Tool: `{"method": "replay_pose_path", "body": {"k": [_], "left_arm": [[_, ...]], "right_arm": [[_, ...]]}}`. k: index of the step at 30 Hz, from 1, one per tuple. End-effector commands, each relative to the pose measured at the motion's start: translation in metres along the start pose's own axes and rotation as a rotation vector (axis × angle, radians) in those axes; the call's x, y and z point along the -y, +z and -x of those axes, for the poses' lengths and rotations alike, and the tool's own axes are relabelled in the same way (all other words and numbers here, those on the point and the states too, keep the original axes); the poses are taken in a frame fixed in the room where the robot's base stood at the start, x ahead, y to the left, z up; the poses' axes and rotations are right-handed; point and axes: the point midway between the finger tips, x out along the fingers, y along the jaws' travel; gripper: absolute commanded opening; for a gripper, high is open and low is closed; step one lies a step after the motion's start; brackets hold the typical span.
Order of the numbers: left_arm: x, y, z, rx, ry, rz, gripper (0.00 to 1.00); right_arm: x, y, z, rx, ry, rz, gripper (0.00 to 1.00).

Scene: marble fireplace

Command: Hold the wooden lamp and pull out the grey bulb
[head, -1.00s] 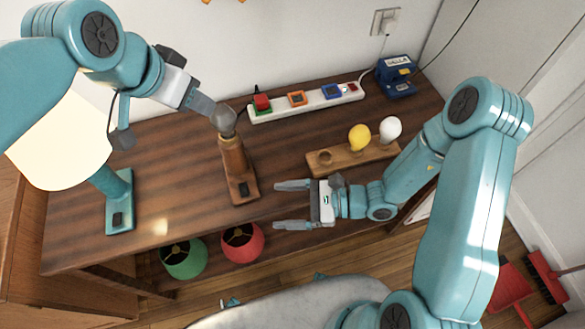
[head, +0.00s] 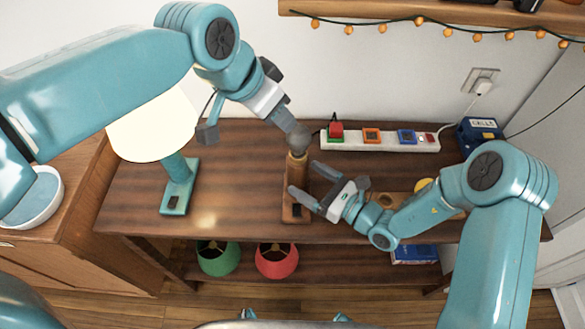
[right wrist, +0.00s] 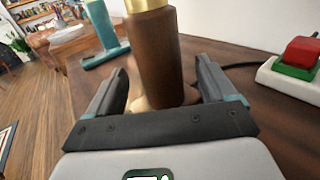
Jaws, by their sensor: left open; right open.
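The wooden lamp (head: 296,174) stands upright on the dark table, without a shade. The grey bulb (head: 300,139) sits at its top. My left gripper (head: 292,126) is open at the bulb from above left; whether it touches the bulb is hard to tell. My right gripper (head: 305,180) is open, its fingers reaching toward the lamp's stem from the right. In the right wrist view the wooden stem (right wrist: 155,55) stands between the two open fingers (right wrist: 160,70), with a brass collar at its top; the bulb is out of that view.
A teal lamp (head: 176,185) with a lit white shade stands left. A power strip (head: 380,141) with coloured switches and a blue box (head: 480,133) lie behind. My right arm partly hides the wooden bulb holder (head: 388,202). Green (head: 218,259) and red (head: 277,262) shades sit below.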

Motion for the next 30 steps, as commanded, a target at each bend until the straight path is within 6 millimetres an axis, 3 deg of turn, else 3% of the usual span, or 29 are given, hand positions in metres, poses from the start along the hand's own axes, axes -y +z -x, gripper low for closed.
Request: {"method": "replay_pose_path", "body": {"k": [3,9,21,28,30], "left_arm": [[0.0,0.0,0.0,0.0,0.0,0.0,0.43],[0.0,0.0,0.0,0.0,0.0,0.0,0.43],[0.0,0.0,0.0,0.0,0.0,0.0,0.43],[0.0,0.0,0.0,0.0,0.0,0.0,0.43],[0.0,0.0,0.0,0.0,0.0,0.0,0.43]], "right_arm": [[-0.001,0.0,-0.025,0.001,0.004,0.002,0.84],[-0.001,0.0,-0.05,0.001,0.002,0.002,0.84],[0.0,0.0,-0.057,0.0,0.0,0.0,0.84],[0.0,0.0,-0.057,0.0,0.0,0.0,0.1],[0.0,0.0,-0.057,0.0,0.0,0.0,0.06]]}}
